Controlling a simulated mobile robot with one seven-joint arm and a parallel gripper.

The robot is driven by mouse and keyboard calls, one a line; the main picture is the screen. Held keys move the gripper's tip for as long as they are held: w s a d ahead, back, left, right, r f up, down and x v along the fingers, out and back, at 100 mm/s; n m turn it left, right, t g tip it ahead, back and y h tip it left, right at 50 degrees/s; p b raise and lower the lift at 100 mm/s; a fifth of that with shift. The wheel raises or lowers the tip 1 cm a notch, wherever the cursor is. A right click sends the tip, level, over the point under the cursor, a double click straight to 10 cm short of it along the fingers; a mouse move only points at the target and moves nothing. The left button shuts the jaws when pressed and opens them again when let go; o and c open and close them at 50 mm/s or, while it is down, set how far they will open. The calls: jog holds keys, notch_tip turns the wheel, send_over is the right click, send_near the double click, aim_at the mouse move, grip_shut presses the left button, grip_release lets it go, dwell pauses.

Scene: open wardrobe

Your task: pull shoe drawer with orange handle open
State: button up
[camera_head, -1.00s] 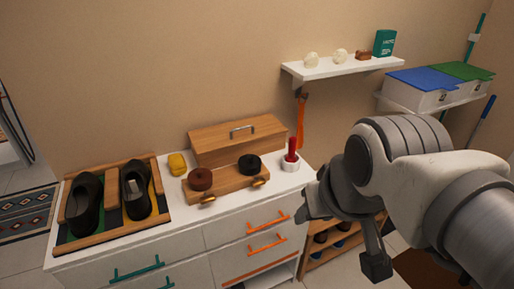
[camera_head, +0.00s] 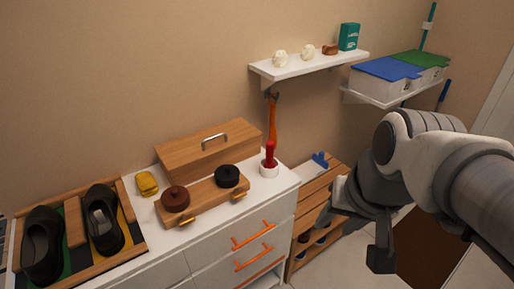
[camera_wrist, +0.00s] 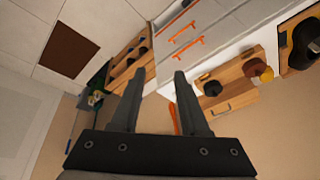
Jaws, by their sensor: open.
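The white cabinet (camera_head: 205,255) has drawers with orange handles at its right end. The upper orange handle (camera_head: 252,235) and the lower orange handle (camera_head: 254,258) are both on drawer fronts that look closed. In the wrist view, which is turned over, the orange handles (camera_wrist: 187,52) show beyond my fingers. My gripper (camera_wrist: 155,82) is open and empty, with its two dark fingers apart. It is away from the handles, touching nothing that I can see. In the head view my wrist hangs to the right of the cabinet, and the fingertips are hard to make out.
On the cabinet top are a tray with black shoes (camera_head: 103,220), a yellow sponge (camera_head: 146,184), a wooden box (camera_head: 210,150) and a red brush in a white cup (camera_head: 269,162). A wooden shoe rack (camera_head: 318,215) stands right of the cabinet. A wall shelf (camera_head: 310,66) is above. Floor in front is clear.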

jog(key=w+a+f+m+g+y+b, duration=0.1)
jog(key=w+f+m+g+y, duration=0.1)
jog(key=f+m, duration=0.35)
jog(key=w+a+f+m+g+y+b, duration=0.2)
jog(key=f+m, duration=0.3)
jog(key=f, duration=0.1)
jog(key=m+t+y+b, duration=0.7)
jog(key=m+t+y, duration=0.2)
jog(key=m, duration=2.2)
send_near(256, 237)
jog(key=shift+n, duration=0.35)
jog(key=b+x, duration=0.2)
jog(key=x, duration=0.8)
jog(key=shift+w+a+f, duration=0.15)
jog(key=shift+a, duration=0.05)
grip_shut()
